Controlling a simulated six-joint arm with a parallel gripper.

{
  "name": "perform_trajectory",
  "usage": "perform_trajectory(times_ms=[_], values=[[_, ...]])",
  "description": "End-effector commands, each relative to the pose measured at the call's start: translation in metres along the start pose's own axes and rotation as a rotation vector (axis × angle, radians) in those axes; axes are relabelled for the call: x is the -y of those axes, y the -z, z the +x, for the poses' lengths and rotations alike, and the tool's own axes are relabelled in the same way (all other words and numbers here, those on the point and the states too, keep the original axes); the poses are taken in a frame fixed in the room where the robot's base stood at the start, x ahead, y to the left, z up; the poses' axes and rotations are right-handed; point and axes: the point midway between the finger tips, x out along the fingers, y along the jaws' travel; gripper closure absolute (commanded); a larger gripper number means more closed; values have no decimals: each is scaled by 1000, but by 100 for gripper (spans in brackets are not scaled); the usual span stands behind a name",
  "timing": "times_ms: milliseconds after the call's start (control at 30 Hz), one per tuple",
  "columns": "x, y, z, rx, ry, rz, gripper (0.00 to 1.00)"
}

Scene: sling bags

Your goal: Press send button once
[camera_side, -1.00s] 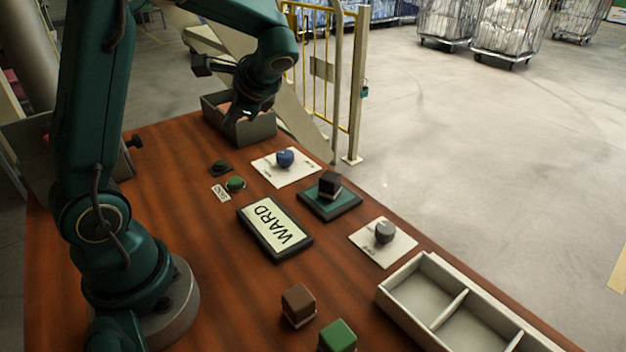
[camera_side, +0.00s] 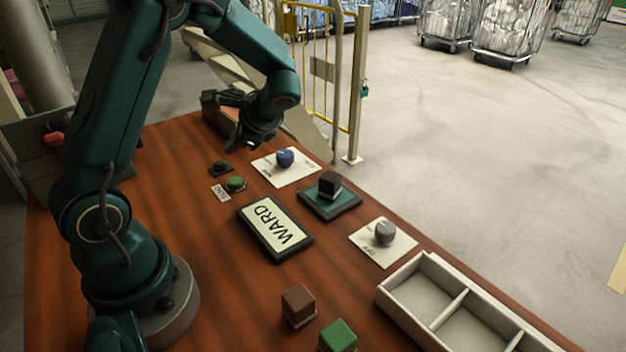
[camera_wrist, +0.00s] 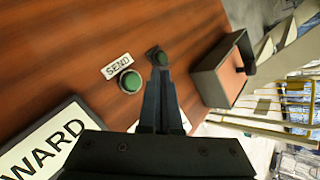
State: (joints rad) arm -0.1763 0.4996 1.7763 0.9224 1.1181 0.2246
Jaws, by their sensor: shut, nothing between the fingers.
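The send button is a green round button (camera_side: 235,183) beside a white SEND label (camera_side: 221,192). In the wrist view the button (camera_wrist: 130,82) lies left of my fingers, with its label (camera_wrist: 117,66) readable. In the wrist view this second button (camera_wrist: 160,58) appears just beyond my fingertips. My gripper (camera_side: 240,146) is shut and empty, pointing down above the table, behind and apart from the send button. In the wrist view my gripper (camera_wrist: 160,76) has its fingers together.
A WARD sign (camera_side: 275,228) lies in front of the buttons. A blue knob (camera_side: 285,157) on a white plate, a black cube (camera_side: 329,184) on a green pad and a grey knob (camera_side: 384,232) stand to the right.

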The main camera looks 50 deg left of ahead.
Motion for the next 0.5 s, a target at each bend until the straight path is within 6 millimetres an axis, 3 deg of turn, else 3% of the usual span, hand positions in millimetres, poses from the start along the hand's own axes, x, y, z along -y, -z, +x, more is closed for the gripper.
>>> perform_trajectory(times_ms=[200, 500], values=[[-15, 15, 21, 2, -1, 4, 100], [-25, 25, 34, 1, 0, 0, 100]])
